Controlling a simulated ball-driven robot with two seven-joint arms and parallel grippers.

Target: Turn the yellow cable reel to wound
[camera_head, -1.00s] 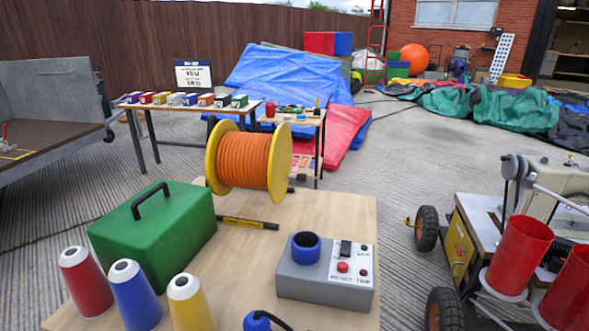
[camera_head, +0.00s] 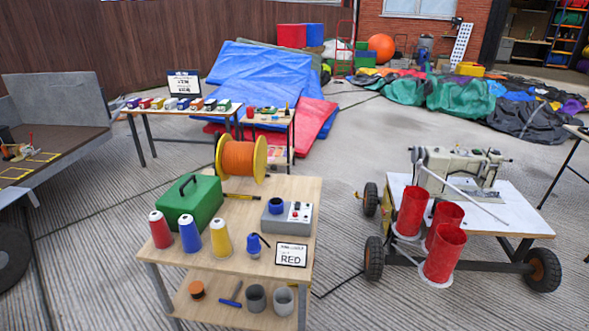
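The yellow cable reel (camera_head: 261,161) stands at the back edge of the wooden workbench (camera_head: 262,217). It has two yellow flanges with orange cable (camera_head: 238,160) wrapped around the drum between them. A dark bar with a yellow label (camera_head: 241,197) lies on the bench in front of it. Neither of my grippers is in the head view, and nothing is seen touching the reel.
A sewing machine cart (camera_head: 515,216) with red cylinders stands right. Concrete floor (camera_head: 345,250) lies open between.

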